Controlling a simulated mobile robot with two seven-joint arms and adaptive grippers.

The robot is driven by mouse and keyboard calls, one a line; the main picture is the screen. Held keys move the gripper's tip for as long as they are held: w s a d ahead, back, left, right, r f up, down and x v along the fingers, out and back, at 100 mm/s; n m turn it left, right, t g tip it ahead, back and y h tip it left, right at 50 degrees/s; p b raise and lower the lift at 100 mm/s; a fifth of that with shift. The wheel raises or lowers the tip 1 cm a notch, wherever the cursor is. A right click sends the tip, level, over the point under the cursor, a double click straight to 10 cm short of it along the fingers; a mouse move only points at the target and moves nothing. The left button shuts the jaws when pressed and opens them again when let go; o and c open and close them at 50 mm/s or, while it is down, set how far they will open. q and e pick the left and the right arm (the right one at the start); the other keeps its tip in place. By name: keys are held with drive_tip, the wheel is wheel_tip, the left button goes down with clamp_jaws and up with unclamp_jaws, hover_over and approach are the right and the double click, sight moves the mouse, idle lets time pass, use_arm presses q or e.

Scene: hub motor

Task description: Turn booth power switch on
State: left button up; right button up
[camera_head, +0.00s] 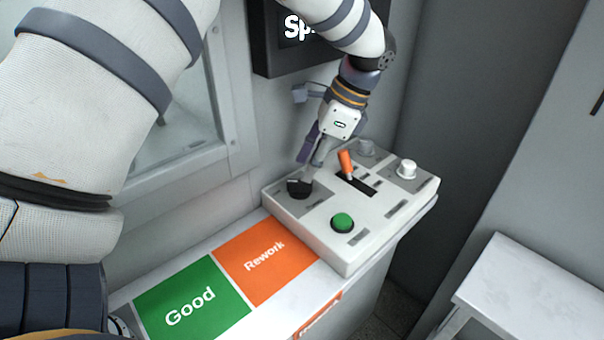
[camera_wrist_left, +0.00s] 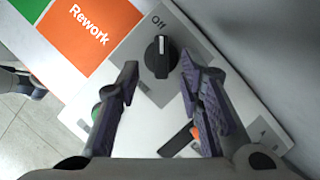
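The control box (camera_head: 318,238) is a pale box with several controls on top. In the left wrist view the black switch (camera_wrist_left: 160,57) has a white line pointing to the "Off" label (camera_wrist_left: 158,22). My left gripper (camera_head: 306,172) reaches down over the switch. In the left wrist view its two purple-padded fingers (camera_wrist_left: 158,72) are open, one on each side of the switch, with visible gaps. I cannot tell how far the tips are above the panel. My right gripper is not in view.
A dark screen (camera_head: 285,45) hangs behind.

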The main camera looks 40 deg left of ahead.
sight(300, 181)
use_arm(q)
drive_tip(key=x, duration=0.4)
drive_tip(key=shift+a+f, duration=0.1)
drive_tip(key=shift+f, duration=0.15)
clamp_jaws()
drive_tip(key=shift+r, duration=0.1)
